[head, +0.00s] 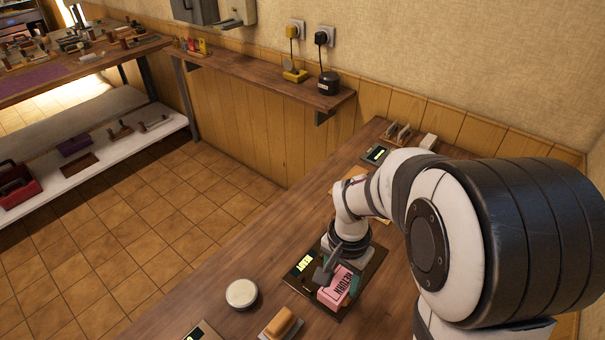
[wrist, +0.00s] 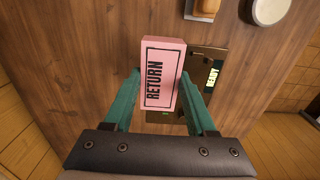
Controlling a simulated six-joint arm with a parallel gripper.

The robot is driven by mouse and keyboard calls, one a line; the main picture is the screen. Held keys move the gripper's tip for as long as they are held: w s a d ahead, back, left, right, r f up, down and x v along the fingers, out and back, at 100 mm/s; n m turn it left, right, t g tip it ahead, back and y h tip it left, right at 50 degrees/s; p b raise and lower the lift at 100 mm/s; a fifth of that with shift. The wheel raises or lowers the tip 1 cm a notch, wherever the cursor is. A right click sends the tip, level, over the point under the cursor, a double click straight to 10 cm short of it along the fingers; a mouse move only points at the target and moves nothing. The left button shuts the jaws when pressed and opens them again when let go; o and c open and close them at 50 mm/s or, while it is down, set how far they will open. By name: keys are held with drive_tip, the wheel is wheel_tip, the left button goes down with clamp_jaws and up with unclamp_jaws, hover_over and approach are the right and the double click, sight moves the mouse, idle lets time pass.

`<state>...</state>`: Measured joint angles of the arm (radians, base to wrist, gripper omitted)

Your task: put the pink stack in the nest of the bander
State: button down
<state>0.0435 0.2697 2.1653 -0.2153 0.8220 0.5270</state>
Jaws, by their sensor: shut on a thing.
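The pink stack (head: 338,288) is a block marked RETURN. It also shows in the wrist view (wrist: 162,72), upright between the two green fingers. My gripper (wrist: 160,103) is shut on it, one finger on each side; a green finger shows beside the stack in the head view (head: 355,282). A dark flat device with a lit READY display, which looks like the bander (head: 303,267), lies under and beside the stack; its plate also shows in the wrist view (wrist: 208,62). A grey lever (head: 326,268) stands by the stack. The nest is hidden, and I cannot tell whether the stack touches it.
A round pale tin (head: 241,293) and a tan-topped block (head: 282,323) stand in front on the wooden bench. Another dark display unit (head: 375,155) and upright pieces (head: 398,133) are at the far end.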

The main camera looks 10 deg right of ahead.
drive_tip(key=w+d, duration=0.3)
drive_tip(key=d, duration=0.5)
drive_tip(key=w+a+f, duration=0.2)
drive_tip(key=a, duration=0.1)
drive_tip(key=w+a+f, duration=0.2)
drive_tip(key=a, duration=0.1)
drive_tip(key=w+a+f, duration=0.2)
drive_tip(key=a, duration=0.1)
drive_tip(key=shift+w+a+f, duration=0.1)
drive_tip(key=shift+a+f, duration=0.1)
drive_tip(key=shift+a, duration=0.1)
wheel_tip(320, 180, down, 4)
drive_tip(key=shift+w+a+f, duration=0.1)
drive_tip(key=shift+f, duration=0.1)
drive_tip(key=shift+c, duration=1)
unclamp_jaws()
